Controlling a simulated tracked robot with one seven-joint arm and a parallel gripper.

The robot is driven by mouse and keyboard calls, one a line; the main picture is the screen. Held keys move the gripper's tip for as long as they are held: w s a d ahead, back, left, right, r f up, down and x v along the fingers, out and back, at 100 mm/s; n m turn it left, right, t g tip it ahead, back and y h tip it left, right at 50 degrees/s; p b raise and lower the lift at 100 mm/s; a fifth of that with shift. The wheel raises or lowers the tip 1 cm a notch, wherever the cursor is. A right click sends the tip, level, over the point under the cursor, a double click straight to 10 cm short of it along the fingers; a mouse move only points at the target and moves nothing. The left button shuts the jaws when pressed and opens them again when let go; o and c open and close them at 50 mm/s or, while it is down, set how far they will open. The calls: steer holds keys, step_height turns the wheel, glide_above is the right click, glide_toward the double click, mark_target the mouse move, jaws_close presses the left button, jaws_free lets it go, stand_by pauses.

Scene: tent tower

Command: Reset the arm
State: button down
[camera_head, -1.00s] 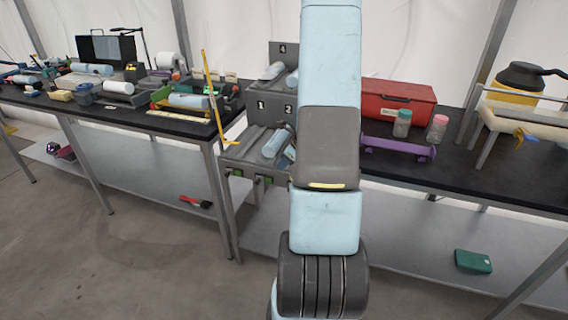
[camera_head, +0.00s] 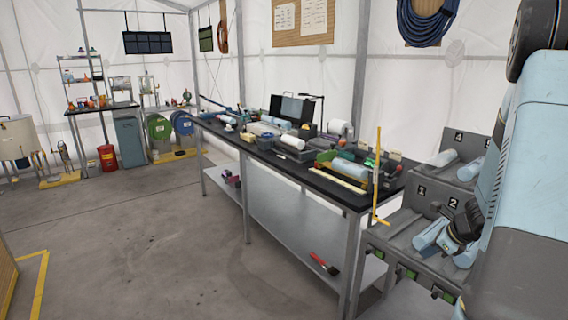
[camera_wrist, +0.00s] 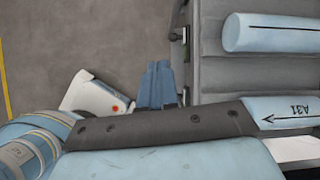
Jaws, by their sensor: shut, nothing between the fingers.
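My gripper shows in the wrist view as two blue fingers (camera_wrist: 158,85) lying side by side, shut with nothing held. My own dark and light-blue arm links fill the lower part of that view. In the head view my arm rises along the right edge, and a dark part of it hangs over the numbered grey rack (camera_head: 400,236), near slot 2. The fingertips cannot be made out in the head view. In the wrist view, the rack's grey slots (camera_wrist: 215,75) lie right of the fingers, with a light-blue cylinder (camera_wrist: 270,34) in one.
A black-topped workbench (camera_head: 300,172) carries a green and yellow tray, cylinders and an open case (camera_head: 292,107). A yellow upright (camera_head: 378,175) stands at its near end. A red brush (camera_head: 323,263) lies on the lower shelf. The floor (camera_head: 130,235) at left is mostly clear.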

steer(key=s+a+r+n+g, duration=0.1)
steer(key=s+a+r+n, duration=0.2)
steer(key=a+r+n, duration=0.5)
steer(key=s+a+r+n, duration=0.2)
steer(key=a+r+n, duration=0.4)
steer(key=a+r, duration=0.25)
steer(key=s+a+r+n+h, duration=0.1)
steer(key=s+a+r+n, duration=0.1)
steer(key=s+r+n, duration=0.3)
steer(key=s+a+r+n+t+h, duration=0.1)
steer(key=s+a+r+n+h, duration=0.1)
steer(key=s+r+n, duration=0.4)
steer(key=shift+s+a+r+n, duration=0.15)
steer(key=shift+s+a+n, duration=0.85)
steer(key=shift+s, duration=1.8)
steer(key=shift+s+d, duration=0.1)
steer(key=shift+d, duration=0.05)
